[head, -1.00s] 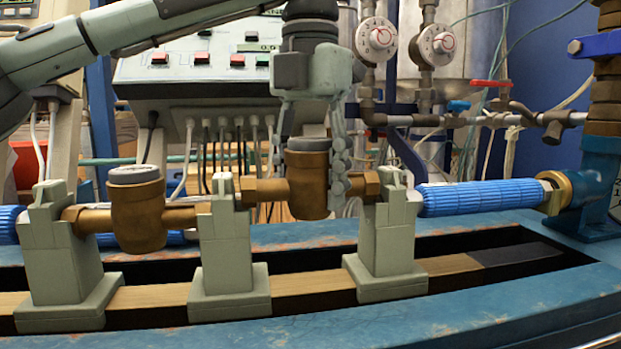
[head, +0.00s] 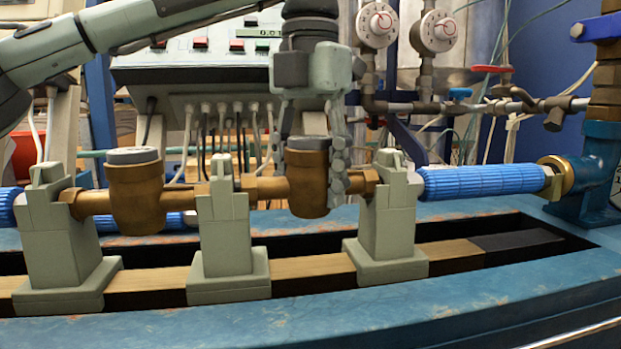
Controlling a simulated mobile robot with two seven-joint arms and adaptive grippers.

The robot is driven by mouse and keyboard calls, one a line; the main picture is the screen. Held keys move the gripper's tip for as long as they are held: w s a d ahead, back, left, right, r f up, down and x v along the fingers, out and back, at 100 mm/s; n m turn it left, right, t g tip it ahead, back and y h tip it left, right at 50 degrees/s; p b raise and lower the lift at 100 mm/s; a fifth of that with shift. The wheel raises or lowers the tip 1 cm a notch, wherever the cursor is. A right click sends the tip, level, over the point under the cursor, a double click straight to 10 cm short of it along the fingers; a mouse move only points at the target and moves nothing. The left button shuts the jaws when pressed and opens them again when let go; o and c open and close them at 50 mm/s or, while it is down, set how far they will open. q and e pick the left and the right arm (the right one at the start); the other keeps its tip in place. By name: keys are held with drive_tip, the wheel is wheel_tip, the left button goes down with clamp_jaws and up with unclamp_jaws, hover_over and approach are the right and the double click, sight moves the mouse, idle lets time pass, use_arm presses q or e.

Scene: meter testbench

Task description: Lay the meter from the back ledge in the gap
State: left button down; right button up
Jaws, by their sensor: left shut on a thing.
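A brass meter (head: 306,190) is in the gap between the middle grey stand (head: 226,215) and the right grey stand (head: 389,212). It is level, with its pipe ends close to the two stand heads. I cannot tell whether they rest in them. My right gripper is not in view.
Another brass meter (head: 136,190) sits between the left stand (head: 60,240) and the middle stand. A blue ribbed pipe (head: 482,182) lies right of the right stand. A control box with cables (head: 195,75) and valve piping (head: 465,106) stand behind. The blue bench (head: 480,305) runs in front.

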use_arm(q)
drive_tip(key=shift+f, duration=0.25)
idle(0.4)
drive_tip(key=c, duration=0.6)
unclamp_jaws()
drive_tip(key=shift+f, duration=0.1)
wheel_tip(320, 180, up, 11)
drive_tip(key=p, duration=0.9)
drive_tip(key=shift+f+p, duration=0.15)
drive_tip(key=shift+p, duration=0.2)
drive_tip(key=shift+f, duration=0.15)
